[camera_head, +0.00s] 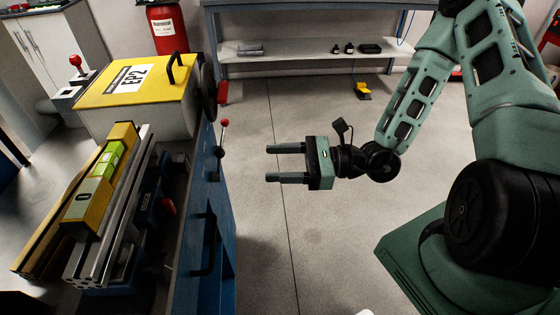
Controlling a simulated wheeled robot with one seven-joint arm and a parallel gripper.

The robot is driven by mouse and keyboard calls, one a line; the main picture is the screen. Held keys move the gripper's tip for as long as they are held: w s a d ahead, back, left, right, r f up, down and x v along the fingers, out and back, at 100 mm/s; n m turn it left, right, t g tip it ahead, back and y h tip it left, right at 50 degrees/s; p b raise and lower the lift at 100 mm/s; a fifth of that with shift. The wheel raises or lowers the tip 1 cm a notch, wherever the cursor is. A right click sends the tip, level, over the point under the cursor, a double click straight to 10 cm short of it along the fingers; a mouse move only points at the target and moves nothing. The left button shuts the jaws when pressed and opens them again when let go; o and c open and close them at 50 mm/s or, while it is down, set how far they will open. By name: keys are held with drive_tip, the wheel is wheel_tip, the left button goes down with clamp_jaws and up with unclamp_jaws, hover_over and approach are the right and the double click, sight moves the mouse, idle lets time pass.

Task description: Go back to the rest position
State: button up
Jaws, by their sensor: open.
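My gripper (287,163) is open and empty, with its two dark fingers apart and pointing left. It hangs over the bare grey floor in the middle of the head view, to the right of the blue workbench. My green arm (408,95) reaches in from the right side of the picture. The gripper touches nothing that I can see.
At left, the blue bench (212,235) carries a yellow-lidded box (110,102) marked EP2 and a metal rail fixture (125,200). A red-knobbed lever (220,140) stands near the gripper. A shelf table (310,52) and red extinguisher (167,30) are behind. The middle floor is clear.

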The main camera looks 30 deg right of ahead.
drive_tip(key=s+a+r+n+g+h, duration=0.25)
drive_tip(key=s+n+g+h, duration=0.4)
drive_tip(key=s+n, duration=0.4)
drive_tip(key=s+a+r+n+g+h, duration=0.25)
drive_tip(key=s+n+g+h, duration=0.4)
drive_tip(key=n, duration=0.65)
drive_tip(key=shift+w+a+r+n+t+h, duration=0.1)
drive_tip(key=shift+w+r+n+t+h, duration=0.1)
drive_tip(key=shift+r+n+t+h, duration=0.45)
drive_tip(key=shift+w+a+r+n+t+h, duration=0.25)
drive_tip(key=shift+r+n+t, duration=0.55)
drive_tip(key=shift+n+t, duration=0.55)
drive_tip(key=shift+w+r+n+t+h, duration=0.15)
drive_tip(key=shift+r+n+t+h, duration=0.45)
drive_tip(key=shift+n, duration=0.65)
